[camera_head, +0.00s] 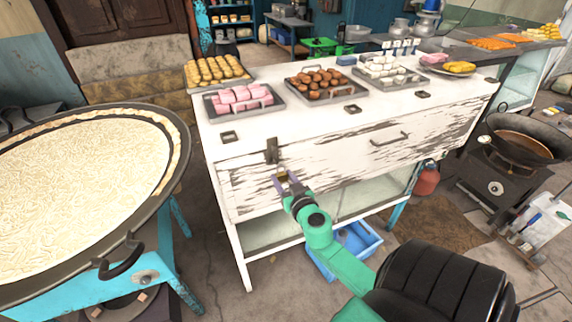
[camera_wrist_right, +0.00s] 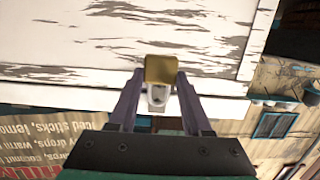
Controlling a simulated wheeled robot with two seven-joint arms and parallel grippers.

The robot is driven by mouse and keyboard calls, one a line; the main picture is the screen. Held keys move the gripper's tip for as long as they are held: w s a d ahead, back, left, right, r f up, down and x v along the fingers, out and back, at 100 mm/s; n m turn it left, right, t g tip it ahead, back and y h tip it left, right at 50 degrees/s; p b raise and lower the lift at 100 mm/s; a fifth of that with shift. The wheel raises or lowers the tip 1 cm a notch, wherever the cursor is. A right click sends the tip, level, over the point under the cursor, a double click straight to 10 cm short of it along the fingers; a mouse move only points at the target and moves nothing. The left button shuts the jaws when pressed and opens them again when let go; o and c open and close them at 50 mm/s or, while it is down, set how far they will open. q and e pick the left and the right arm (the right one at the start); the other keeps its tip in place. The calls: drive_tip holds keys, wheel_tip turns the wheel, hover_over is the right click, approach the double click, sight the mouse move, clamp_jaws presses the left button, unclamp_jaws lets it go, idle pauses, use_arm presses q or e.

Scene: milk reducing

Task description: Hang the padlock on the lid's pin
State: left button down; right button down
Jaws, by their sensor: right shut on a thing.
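The brass padlock (camera_wrist_right: 161,69) is between the fingertips of my right gripper (camera_head: 284,180), which is shut on it. In the right wrist view a pale metal part (camera_wrist_right: 157,97) shows between the fingers, below the brass. The white, peeling counter (camera_head: 330,165) has a dark metal hasp (camera_head: 271,150) at its upper front edge. My gripper is just below this hasp in the head view, in front of the counter's front panel. The padlock looks apart from the hasp. I cannot make out the pin itself. My left gripper is not in view.
A bar handle (camera_head: 390,138) sticks out of the counter's front, right of the hasp. Trays of sweets stand on top, including a pink one (camera_head: 240,99). A large pan (camera_head: 85,190) stands at the left. A blue crate (camera_head: 345,250) is on the floor below.

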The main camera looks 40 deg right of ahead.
drive_tip(key=shift+r+p+x, duration=0.1)
drive_tip(key=shift+p+x, duration=0.05)
drive_tip(key=shift+x, duration=0.65)
drive_tip(key=shift+r+p+x, duration=0.15)
drive_tip(key=shift+x, duration=0.7)
drive_tip(key=shift+w+f+b, duration=0.3)
drive_tip(key=shift+f+b, duration=0.1)
drive_tip(key=shift+w+d+f+b, duration=0.2)
drive_tip(key=shift+w+f+b, duration=0.05)
drive_tip(key=shift+w+b, duration=0.2)
drive_tip(key=shift+c, duration=1.3)
unclamp_jaws()
drive_tip(key=shift+s, duration=0.1)
